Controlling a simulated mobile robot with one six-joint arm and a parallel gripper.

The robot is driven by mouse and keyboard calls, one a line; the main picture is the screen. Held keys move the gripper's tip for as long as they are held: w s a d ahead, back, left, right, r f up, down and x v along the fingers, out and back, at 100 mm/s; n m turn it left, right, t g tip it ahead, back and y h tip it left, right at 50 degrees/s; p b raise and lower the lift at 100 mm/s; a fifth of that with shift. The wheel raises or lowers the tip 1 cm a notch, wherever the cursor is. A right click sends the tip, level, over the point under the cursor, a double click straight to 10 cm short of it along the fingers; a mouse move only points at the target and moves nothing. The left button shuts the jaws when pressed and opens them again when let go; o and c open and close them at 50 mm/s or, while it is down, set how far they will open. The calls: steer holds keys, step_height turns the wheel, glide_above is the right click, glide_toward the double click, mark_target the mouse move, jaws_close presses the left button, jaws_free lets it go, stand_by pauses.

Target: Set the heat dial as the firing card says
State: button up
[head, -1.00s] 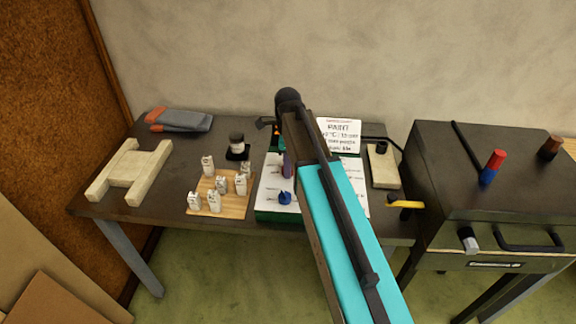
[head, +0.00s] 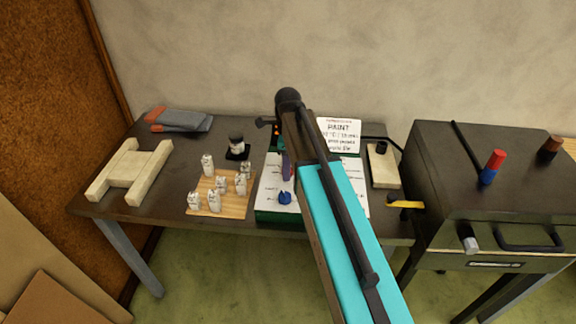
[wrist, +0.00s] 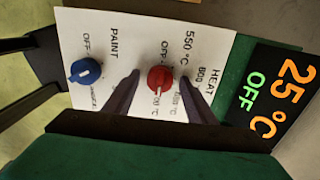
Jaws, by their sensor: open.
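The heat dial (wrist: 160,78) is a red round knob on a white panel marked HEAT (wrist: 215,60) in the wrist view. Its printed labels include OFF and 550 °C; I cannot tell exactly where its pointer sits. My gripper (wrist: 158,97) is open, with one finger on each side of the red dial; contact is not clear. The display (wrist: 270,95) reads 25 °C in orange and OFF in green. The firing card (head: 340,134) stands at the back of the table in the head view. My arm hides the red dial there.
A blue PAINT dial (wrist: 85,71) is left of the red one; it also shows in the head view (head: 285,198). A wooden board (head: 232,207) with several small pale pieces and a dark jar (head: 237,145) stand left. A dark kiln (head: 480,195) stands right.

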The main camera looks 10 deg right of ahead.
steer(key=shift+r, duration=0.1)
step_height(320, 180, up, 14)
steer(key=b, duration=0.3)
steer(key=shift+f, duration=0.2)
stand_by(0.5)
steer(key=shift+s+f, duration=0.1)
stand_by(0.4)
